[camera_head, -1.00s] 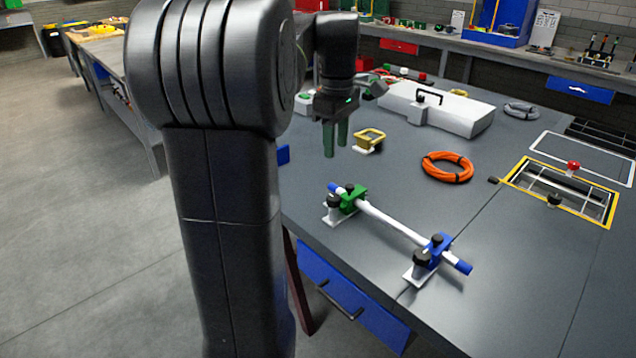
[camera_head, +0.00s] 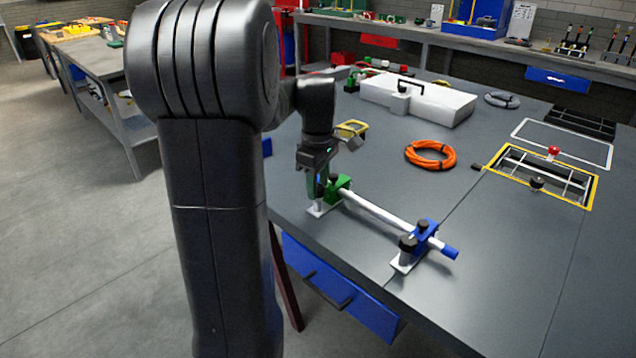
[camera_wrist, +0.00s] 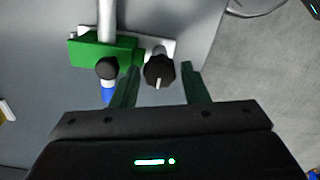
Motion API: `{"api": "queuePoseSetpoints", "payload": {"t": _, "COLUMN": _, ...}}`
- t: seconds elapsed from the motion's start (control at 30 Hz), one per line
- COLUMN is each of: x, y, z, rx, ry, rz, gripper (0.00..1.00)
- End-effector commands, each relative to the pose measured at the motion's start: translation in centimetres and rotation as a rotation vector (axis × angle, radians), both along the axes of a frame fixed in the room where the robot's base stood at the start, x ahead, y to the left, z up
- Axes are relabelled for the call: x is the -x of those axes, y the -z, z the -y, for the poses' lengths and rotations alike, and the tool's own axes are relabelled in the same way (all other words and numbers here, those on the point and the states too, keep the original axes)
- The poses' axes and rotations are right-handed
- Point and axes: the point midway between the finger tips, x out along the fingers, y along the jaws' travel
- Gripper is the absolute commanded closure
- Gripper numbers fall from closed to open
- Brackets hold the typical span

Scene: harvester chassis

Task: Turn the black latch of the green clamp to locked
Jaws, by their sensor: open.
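The green clamp (camera_head: 338,186) sits on a white base plate at the near left of the bench and holds one end of a white pipe (camera_head: 378,211). It also shows in the wrist view (camera_wrist: 88,50). Its black latch (camera_wrist: 159,72) is a round knob with a white mark pointing down in the wrist view, beside the green body. A second black knob (camera_wrist: 107,68) sits on top of the clamp. My gripper (camera_wrist: 161,68) is open, its green fingers on either side of the latch. In the head view my gripper (camera_head: 315,190) hides part of the clamp and the latch.
A blue clamp (camera_head: 427,233) with black knobs holds the pipe's other end. An orange cable coil (camera_head: 431,154), a yellow-rimmed part (camera_head: 351,129) and a white case (camera_head: 420,100) lie farther back. The bench edge runs close to the green clamp.

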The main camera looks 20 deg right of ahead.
Motion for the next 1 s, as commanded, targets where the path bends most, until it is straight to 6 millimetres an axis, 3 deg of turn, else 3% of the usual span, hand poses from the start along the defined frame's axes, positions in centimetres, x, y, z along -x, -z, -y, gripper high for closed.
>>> {"api": "queuePoseSetpoints", "payload": {"t": 0.2, "x": -0.01, "y": 0.01, "z": 0.01, "rx": 0.000, "ry": 0.000, "rz": 0.000, "gripper": 0.61}}
{"api": "queuePoseSetpoints", "payload": {"t": 0.37, "x": 0.00, "y": 0.00, "z": 0.00, "rx": 0.000, "ry": 0.000, "rz": 0.000, "gripper": 0.91}}
{"api": "queuePoseSetpoints", "payload": {"t": 0.73, "x": -0.01, "y": -0.16, "z": -0.01, "rx": 0.000, "ry": 0.053, "rz": 0.000, "gripper": 0.91}}
{"api": "queuePoseSetpoints", "payload": {"t": 1.0, "x": -0.04, "y": -0.32, "z": 0.00, "rx": -0.001, "ry": 0.235, "rz": -0.001, "gripper": 0.91}}
